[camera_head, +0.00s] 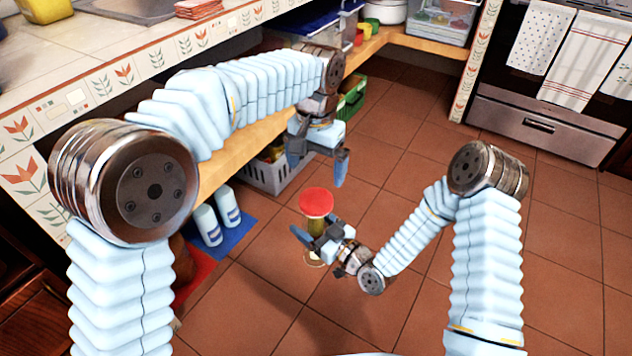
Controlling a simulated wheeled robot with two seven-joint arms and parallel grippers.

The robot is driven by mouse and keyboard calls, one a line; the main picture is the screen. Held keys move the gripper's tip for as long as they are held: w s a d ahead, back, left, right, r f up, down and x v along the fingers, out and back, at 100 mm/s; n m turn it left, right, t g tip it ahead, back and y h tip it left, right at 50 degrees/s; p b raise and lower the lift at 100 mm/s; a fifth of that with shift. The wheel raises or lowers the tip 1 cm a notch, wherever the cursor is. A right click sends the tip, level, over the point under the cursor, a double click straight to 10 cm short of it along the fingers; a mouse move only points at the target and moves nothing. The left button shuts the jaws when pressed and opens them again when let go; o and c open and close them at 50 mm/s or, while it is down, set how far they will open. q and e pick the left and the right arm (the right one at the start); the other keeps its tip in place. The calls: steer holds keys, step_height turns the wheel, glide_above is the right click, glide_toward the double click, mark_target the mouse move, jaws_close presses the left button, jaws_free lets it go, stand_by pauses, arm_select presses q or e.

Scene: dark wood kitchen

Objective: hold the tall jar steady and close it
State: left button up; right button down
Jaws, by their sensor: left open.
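The tall jar (316,226) is in the middle of the view, with olive-coloured contents and a round red lid (316,202) at its top. I cannot tell whether the lid is fully seated. My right gripper (318,240) has its fingers around the jar's body below the lid and hides part of it. The jar appears upright, with no support visible but this gripper. My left gripper (318,161) is open and empty, above and beyond the lid in the picture, fingers pointing down and apart from it.
A wooden shelf (234,157) runs under the tiled counter (110,82) at left. A grey crate (270,178), a green crate (352,98) and white bottles (207,224) stand below. The oven (545,125) is at back right. Tiled floor (400,165) is clear.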

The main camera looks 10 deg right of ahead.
arm_select(q)
steer(key=shift+r, duration=1.55)
steer(key=w+a+f+n+t+h, duration=0.1)
steer(key=w+a+f+n, duration=0.15)
steer(key=f, duration=0.65)
steer(key=w+a+f+n+h, duration=0.1)
steer(key=w+a+f+n, duration=0.15)
steer(key=f, duration=0.55)
steer(key=w+a+f+n+t+h, duration=0.1)
steer(key=w+a+f+n, duration=0.15)
steer(key=f, duration=0.65)
steer(key=s+a+f+n, duration=0.1)
steer(key=s+a+f, duration=0.3)
steer(key=s+f, duration=0.45)
steer(key=s+a+f+n, duration=0.1)
steer(key=s+a+f, duration=0.4)
steer(key=s+f, duration=0.3)
steer(key=s+r+g+h, duration=0.1)
steer(key=s, duration=0.9)
steer(key=shift+r, duration=0.15)
steer(key=shift+s+m, duration=0.1)
steer(key=shift+m, duration=0.15)
